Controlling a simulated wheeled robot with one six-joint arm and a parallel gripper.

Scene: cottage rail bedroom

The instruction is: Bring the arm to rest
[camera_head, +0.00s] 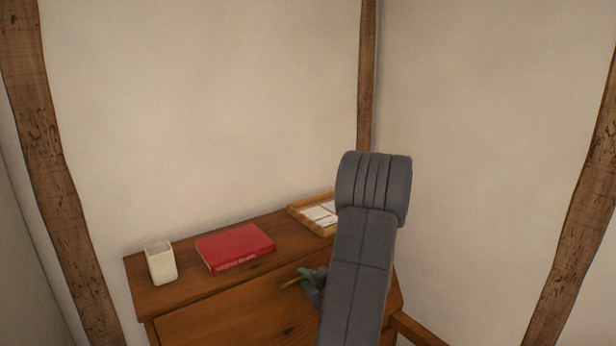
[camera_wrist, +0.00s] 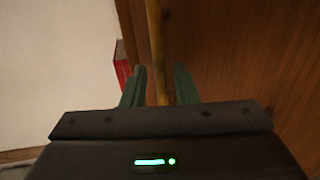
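My gripper (camera_head: 294,279) is low in front of the wooden chest, beside its drawer front, and points left in the head view. Much of it is hidden behind my grey arm. In the wrist view, the two green fingers of my gripper (camera_wrist: 160,85) stand apart. A thin tan strip shows between them, with a gap on each side. I cannot tell whether it is a chest edge or a separate thing.
The wooden chest (camera_head: 180,290) carries a white cup (camera_head: 160,263), a red book (camera_head: 235,246) and a wooden tray (camera_head: 296,215) with white papers. The red book also shows in the wrist view (camera_wrist: 121,66). Plain walls and timber posts stand behind.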

